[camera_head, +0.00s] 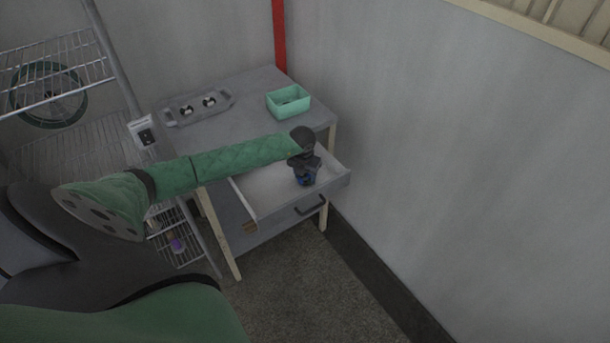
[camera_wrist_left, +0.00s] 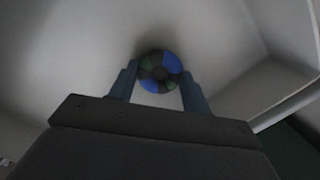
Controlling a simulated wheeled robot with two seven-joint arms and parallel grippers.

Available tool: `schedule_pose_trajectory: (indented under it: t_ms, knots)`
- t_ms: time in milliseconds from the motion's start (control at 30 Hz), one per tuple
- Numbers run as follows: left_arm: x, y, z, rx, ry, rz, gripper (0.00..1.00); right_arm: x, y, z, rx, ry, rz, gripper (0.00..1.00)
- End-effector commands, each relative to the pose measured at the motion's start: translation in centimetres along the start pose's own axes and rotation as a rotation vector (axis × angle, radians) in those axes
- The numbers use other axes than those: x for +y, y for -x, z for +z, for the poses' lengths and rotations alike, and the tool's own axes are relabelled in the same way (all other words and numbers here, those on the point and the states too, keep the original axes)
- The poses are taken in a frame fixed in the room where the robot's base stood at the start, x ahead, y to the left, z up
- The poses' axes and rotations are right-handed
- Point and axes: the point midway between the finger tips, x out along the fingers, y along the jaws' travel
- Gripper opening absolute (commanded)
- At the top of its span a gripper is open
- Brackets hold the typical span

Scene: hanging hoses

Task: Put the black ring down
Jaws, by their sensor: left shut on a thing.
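In the head view my left gripper (camera_head: 306,180) points down over the open drawer (camera_head: 268,200) of the grey table. The ring cannot be made out clearly there. I cannot tell whether it touches the drawer floor. My right gripper is not in view.
On the table top (camera_head: 235,104) stand a green box (camera_head: 288,101) and a grey tray (camera_head: 198,107) with small black-and-white items. A wire shelf (camera_head: 70,75) stands at the left, and a wall rises close at the right. The drawer floor around the gripper looks clear.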

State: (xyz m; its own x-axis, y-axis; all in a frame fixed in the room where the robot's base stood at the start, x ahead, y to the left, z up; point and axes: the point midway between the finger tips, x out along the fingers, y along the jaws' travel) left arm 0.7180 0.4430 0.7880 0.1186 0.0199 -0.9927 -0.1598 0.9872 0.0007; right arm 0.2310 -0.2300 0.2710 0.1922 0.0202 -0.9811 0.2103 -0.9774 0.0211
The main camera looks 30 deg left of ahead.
Motion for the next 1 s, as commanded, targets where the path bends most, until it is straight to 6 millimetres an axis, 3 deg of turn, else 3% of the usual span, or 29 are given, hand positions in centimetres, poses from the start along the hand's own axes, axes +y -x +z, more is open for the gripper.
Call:
schedule_pose_trajectory:
  t_ms: [67, 100, 200, 600, 733, 833, 1000]
  knots:
    - [0.0, -0.2, 0.0, 0.000, 0.000, 0.000, 0.26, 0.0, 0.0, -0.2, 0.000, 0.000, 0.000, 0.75]
    - [0.0, -0.1, 0.0, 0.000, 0.000, 0.000, 0.56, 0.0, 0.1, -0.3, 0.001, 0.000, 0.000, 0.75]
    - [0.0, -0.1, 0.0, 0.000, 0.000, 0.000, 0.70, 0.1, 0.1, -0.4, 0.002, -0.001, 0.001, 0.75]
    - [0.0, 0.3, 0.1, 0.000, 0.000, 0.000, 0.70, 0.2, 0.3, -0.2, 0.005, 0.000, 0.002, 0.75]
    - [0.0, 1.3, 0.1, -0.002, 0.000, 0.000, 0.70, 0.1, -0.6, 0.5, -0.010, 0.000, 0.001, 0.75]
    - [0.1, 2.7, 0.1, -0.003, -0.002, 0.001, 0.70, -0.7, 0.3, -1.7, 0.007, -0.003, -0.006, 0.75]
    - [0.1, 5.6, 0.1, -0.004, -0.001, 0.000, 0.70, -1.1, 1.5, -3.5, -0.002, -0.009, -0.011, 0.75]
